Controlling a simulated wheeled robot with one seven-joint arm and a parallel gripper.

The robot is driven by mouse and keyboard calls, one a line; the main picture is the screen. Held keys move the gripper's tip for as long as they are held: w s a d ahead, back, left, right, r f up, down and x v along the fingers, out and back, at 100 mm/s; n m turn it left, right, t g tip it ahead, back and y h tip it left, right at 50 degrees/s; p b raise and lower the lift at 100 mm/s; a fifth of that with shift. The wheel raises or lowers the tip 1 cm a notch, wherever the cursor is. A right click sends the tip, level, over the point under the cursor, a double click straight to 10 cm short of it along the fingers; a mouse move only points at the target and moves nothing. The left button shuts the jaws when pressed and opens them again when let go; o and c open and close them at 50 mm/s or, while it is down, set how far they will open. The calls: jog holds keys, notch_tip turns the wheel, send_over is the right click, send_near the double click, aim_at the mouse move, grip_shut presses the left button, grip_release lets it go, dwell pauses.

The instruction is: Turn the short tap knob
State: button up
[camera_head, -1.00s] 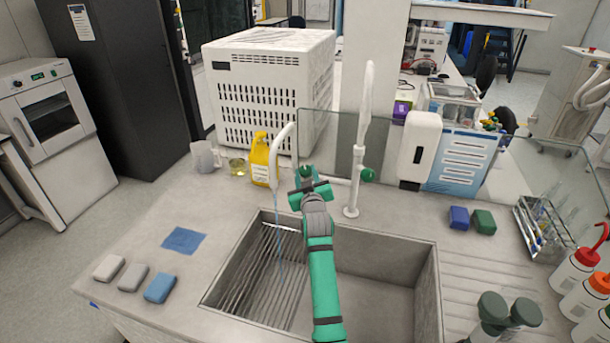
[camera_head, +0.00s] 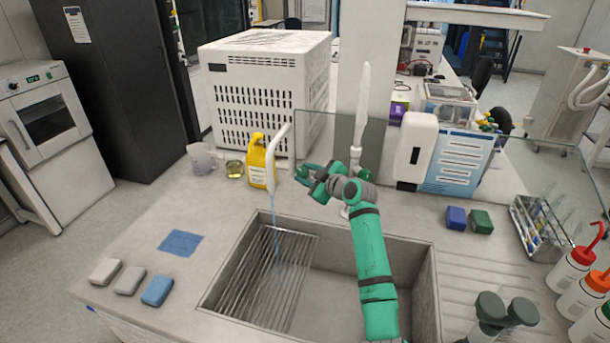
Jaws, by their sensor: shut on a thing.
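The short white tap spout (camera_head: 272,165) curves over the left part of the sink. A thin blue stream of water (camera_head: 276,222) runs from it into the sink. My gripper (camera_head: 304,173) is at the green knob to the right of the short spout, and its jaws are shut on it. The gripper and wrist hide most of this knob.
The metal sink (camera_head: 411,280) has a wire rack (camera_head: 262,283) on its left. A yellow bottle (camera_head: 262,160) stands close behind the short spout. A glass screen (camera_head: 335,133) and a white dispenser (camera_head: 416,150) stand behind.

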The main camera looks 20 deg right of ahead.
jog(key=shift+a+n+y, duration=0.1)
jog(key=shift+n+y, duration=0.2)
jog(key=shift+y, duration=0.1)
jog(key=shift+g, duration=0.3)
jog(key=o, duration=1.1)
jog(key=shift+s, duration=0.1)
jog(key=shift+s+d+r, duration=0.15)
jog(key=shift+s+d, duration=0.1)
jog(key=v, duration=1)
jog(key=shift+s+a, duration=0.1)
